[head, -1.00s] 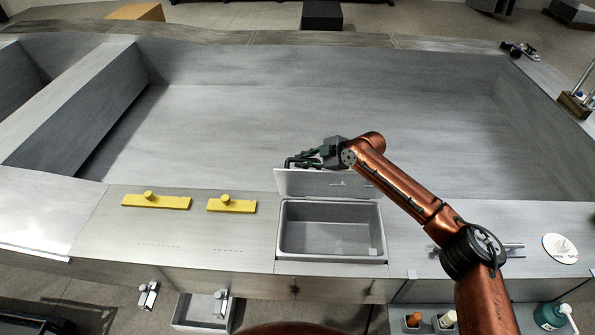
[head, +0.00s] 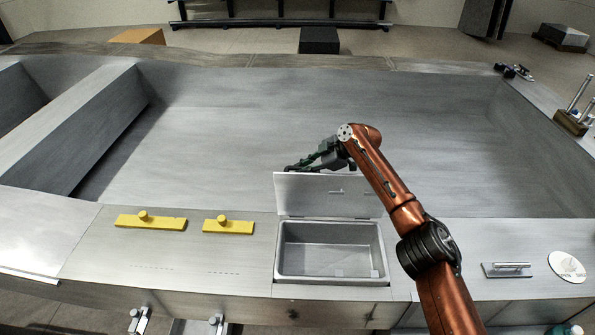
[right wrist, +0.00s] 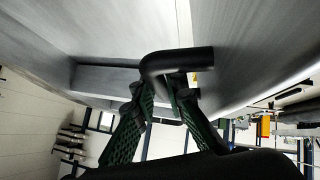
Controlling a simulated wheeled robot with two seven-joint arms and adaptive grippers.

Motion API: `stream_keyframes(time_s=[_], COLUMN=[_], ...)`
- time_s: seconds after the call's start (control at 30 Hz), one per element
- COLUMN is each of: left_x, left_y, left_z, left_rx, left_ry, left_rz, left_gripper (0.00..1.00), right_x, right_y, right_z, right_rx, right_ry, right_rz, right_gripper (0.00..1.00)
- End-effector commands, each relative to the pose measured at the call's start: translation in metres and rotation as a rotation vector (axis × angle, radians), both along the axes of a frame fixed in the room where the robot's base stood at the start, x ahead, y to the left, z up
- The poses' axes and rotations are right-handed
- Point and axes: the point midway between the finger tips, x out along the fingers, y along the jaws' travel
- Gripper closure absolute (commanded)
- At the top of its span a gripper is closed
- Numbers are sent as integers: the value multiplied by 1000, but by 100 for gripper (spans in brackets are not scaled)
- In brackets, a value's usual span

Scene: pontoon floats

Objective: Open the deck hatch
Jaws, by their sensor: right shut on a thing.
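The deck hatch lid (head: 325,195) stands raised at the back edge of its compartment (head: 330,250), with its pale inner face toward me in the head view. The compartment lies open below it, and its grey floor shows. My right gripper (head: 308,163) is behind the top of the lid, partly hidden by it. In the right wrist view, the green fingers of my right gripper (right wrist: 165,95) are shut on the dark bent handle (right wrist: 180,60) by the lid. My left gripper is not in view.
Two yellow bars with knobs, one left (head: 150,221) and one right (head: 228,226), lie on the deck left of the compartment. A metal handle (head: 507,268) and a white disc (head: 567,266) are on the right. The wide grey well behind the lid is mostly clear.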

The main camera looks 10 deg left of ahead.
Motion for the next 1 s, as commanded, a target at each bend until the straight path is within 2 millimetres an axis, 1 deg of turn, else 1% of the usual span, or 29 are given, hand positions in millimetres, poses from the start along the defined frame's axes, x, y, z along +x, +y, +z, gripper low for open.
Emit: stream_keyframes(time_s=[0.03, 0.4, 0.43, 0.67, 1.0], left_x=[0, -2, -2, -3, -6], left_y=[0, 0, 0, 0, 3], left_z=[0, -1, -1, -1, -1], left_rx=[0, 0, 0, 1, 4], left_ry=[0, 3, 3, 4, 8], left_rz=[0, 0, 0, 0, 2], left_gripper=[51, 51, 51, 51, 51], right_x=[1, 1, 1, 1, 0], right_y=[-1, -2, -2, -1, -3], right_z=[-2, -3, -3, -2, 2], right_rx=[-4, -5, -5, -3, -1], right_ry=[2, 3, 3, 2, 1], right_rz=[-1, -2, -2, -1, 0], right_gripper=[100, 100, 86, 70, 70])
